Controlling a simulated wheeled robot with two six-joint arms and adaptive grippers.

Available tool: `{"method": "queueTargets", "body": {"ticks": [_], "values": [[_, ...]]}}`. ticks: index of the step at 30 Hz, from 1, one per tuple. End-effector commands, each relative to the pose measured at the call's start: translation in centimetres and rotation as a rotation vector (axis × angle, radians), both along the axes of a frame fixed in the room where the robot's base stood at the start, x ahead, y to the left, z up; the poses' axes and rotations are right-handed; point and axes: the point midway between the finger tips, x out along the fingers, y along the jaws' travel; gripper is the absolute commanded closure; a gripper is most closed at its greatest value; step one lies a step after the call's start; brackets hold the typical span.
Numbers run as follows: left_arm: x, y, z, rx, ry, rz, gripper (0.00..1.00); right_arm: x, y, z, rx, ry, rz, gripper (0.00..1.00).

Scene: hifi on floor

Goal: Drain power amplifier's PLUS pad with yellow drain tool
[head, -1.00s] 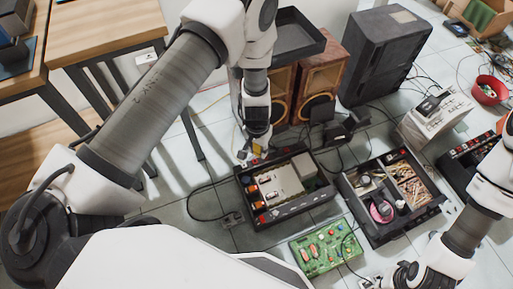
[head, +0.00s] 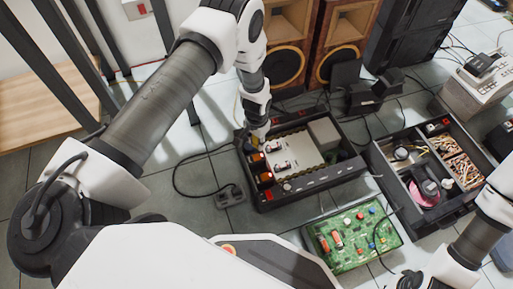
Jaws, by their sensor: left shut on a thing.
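The power amplifier (head: 320,180) is an open black chassis on the floor, with a pale board, orange-topped cylinders and a grey block inside. My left gripper (head: 252,142) is at its far-left corner, shut on a small yellow thing (head: 261,132), which looks like the yellow drain tool. The tool's tip is hidden or too small to make out, so I cannot tell whether it touches anything. I cannot pick out the PLUS pad; small red parts show near the gripper. My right gripper (head: 403,281) is dark and cut off at the bottom edge, its fingers unclear.
A green circuit board (head: 352,238) lies in front of the amplifier. A black divided box (head: 395,160) with cables and a pink coil stands to the right. Wooden speakers (head: 345,40) stand behind. A black cable and small socket block (head: 230,196) lie to the left.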

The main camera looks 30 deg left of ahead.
Motion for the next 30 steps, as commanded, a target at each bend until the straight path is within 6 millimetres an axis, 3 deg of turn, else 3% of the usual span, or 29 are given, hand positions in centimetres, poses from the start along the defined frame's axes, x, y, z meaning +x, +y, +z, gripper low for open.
{"method": "queueTargets", "body": {"ticks": [8, 21, 30], "values": [[0.1, 0.1, -1.7, 0.002, 0.000, -0.003, 1.00, 0.0, 0.0, -1.5, 0.000, -0.001, 0.000, 1.00], [0.1, 0.1, -6.7, 0.001, 0.000, -0.003, 1.00, 0.2, -0.1, -5.7, -0.001, -0.004, -0.006, 1.00], [0.1, 0.1, -7.1, 0.001, -0.001, -0.003, 1.00, 0.2, -0.1, -5.6, -0.001, -0.005, -0.007, 1.00]]}}
